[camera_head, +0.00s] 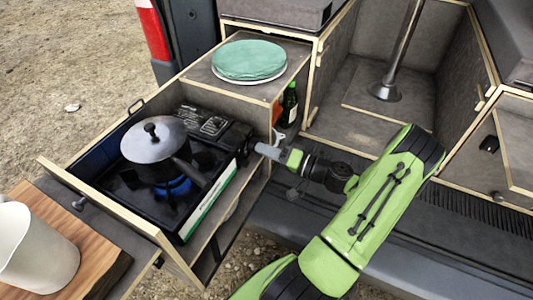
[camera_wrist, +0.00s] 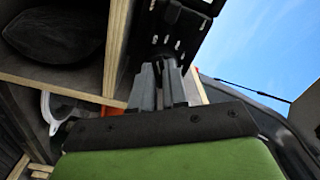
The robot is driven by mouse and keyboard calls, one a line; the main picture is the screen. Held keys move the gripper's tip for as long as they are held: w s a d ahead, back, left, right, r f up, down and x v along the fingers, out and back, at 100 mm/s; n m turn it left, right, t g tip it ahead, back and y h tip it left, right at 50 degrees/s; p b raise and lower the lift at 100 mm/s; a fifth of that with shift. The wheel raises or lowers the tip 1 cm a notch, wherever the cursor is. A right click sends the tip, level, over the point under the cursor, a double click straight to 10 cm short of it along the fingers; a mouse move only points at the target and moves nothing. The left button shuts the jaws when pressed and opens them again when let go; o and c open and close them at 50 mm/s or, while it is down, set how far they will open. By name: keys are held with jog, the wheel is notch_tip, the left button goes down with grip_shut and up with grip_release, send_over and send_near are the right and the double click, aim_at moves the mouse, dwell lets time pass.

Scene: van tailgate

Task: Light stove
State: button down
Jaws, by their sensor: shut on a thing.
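The black camping stove (camera_head: 216,163) sits in the pulled-out wooden drawer. A dark lidded pot (camera_head: 154,142) with a black handle stands on it. Blue flame (camera_head: 176,187) shows beneath the pot. My gripper (camera_head: 258,148) reaches in from the right to the stove's right side, near the back, where its control knob would be. In the wrist view, the grey fingers (camera_wrist: 162,82) are close together at the dark slotted edge of the stove (camera_wrist: 178,28). They are shut on the stove knob, which the fingers hide.
A wooden board (camera_head: 75,245) with a white mug (camera_head: 32,250) is at the lower left. Teal plates (camera_head: 249,60) lie on the cabinet top. The van's open compartment (camera_head: 355,75) is to the right.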

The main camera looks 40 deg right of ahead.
jog(key=shift+f+n, duration=0.1)
jog(key=shift+n, duration=0.2)
jog(key=c, duration=1.1)
grip_release()
jog(key=shift+c, duration=0.2)
jog(key=shift+s, duration=0.1)
jog(key=p+v, duration=0.2)
jog(key=v, duration=1.3)
jog(key=shift+s, duration=0.35)
jog(key=shift+d, duration=0.1)
